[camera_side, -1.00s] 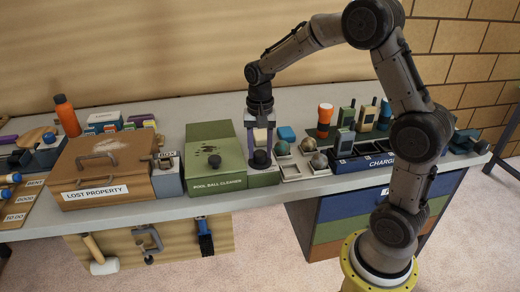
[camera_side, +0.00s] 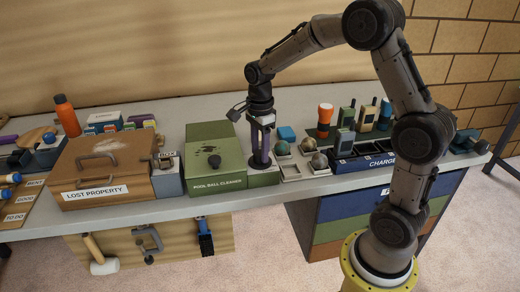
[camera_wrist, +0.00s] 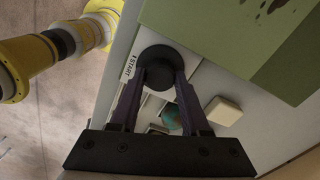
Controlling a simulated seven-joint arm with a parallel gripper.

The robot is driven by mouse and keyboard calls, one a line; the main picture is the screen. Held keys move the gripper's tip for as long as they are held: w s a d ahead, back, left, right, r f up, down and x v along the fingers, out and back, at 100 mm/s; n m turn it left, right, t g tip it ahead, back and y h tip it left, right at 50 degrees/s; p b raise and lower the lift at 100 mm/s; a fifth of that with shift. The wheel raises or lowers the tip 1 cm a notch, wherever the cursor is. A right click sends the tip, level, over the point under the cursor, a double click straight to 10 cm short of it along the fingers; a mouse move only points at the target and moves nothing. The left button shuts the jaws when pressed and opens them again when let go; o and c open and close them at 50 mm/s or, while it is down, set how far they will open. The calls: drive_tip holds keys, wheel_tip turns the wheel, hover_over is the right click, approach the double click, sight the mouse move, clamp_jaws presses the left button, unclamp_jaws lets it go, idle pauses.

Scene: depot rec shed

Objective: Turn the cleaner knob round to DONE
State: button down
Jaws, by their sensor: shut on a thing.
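The cleaner knob (camera_wrist: 160,62) is a round black knob on a pale-topped green block (camera_side: 264,179), joined to the right of the green box labelled POOL BALL CLEANER (camera_side: 229,165). In the wrist view a START label (camera_wrist: 130,66) lies beside the knob. No DONE label can be read in either view. My gripper (camera_wrist: 159,74) is shut on the knob, with its purple fingers reaching down to it from above. In the side view my gripper (camera_side: 260,157) stands upright over the block and hides most of the knob.
Trays with balls (camera_side: 319,161) stand close right of the knob block. A blue charging rack (camera_side: 345,166) with radios is farther right. The LOST PROPERTY box (camera_side: 82,187) stands to the left. The counter behind the cleaner is mostly clear.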

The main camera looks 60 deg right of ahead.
sight(260, 153)
drive_tip(key=m, duration=0.6)
drive_tip(key=shift+r, duration=0.15)
drive_tip(key=m, duration=0.7)
drive_tip(key=shift+w, duration=0.1)
idle(0.4)
drive_tip(key=shift+c, duration=1.9)
unclamp_jaws()
wheel_tip(260, 153, up, 14)
